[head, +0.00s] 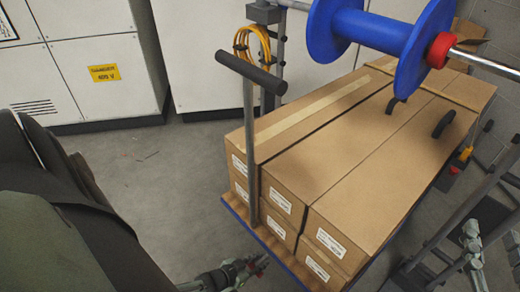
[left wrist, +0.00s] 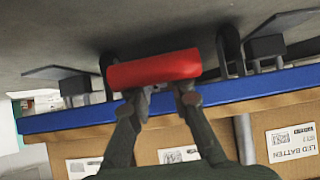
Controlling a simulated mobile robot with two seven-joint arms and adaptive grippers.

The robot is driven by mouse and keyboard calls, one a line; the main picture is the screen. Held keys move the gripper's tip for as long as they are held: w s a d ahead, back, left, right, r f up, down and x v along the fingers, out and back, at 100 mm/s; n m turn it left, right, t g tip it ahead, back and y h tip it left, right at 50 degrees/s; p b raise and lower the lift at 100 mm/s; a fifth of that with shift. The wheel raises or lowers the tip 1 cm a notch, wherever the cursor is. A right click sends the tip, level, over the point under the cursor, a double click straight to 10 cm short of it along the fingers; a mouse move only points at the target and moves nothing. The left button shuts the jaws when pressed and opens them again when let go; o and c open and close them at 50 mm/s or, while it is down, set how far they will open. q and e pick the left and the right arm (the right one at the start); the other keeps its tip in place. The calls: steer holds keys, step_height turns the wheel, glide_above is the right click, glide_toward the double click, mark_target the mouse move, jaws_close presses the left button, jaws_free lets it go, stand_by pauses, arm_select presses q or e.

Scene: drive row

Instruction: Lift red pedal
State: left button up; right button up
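The red pedal (left wrist: 155,68) is a rounded bar beyond the blue edge of the cart (left wrist: 95,115) in the left wrist view. My left gripper (left wrist: 165,97) has its two fingertips apart at the pedal's near edge. The pedal spans past both tips, and I cannot tell whether they touch it. In the head view my left gripper (head: 252,268) is low beside the cart's near corner, where the pedal is mostly hidden. My right gripper (head: 472,238) is at the right edge of the head view, and its fingers are too small to read.
The cart carries several cardboard boxes (head: 355,165) and has an upright post with a dark handle (head: 250,73). A blue spool (head: 370,35) on a metal bar hangs above the boxes. White cabinets (head: 85,65) stand at the back left. Grey floor (head: 150,170) is clear left of the cart.

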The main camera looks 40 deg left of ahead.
mark_target(259, 262)
arm_select(q)
steer(key=o, duration=1.6)
steer(key=shift+w, duration=0.1)
steer(key=shift+r, duration=0.1)
steer(key=shift+r, duration=5)
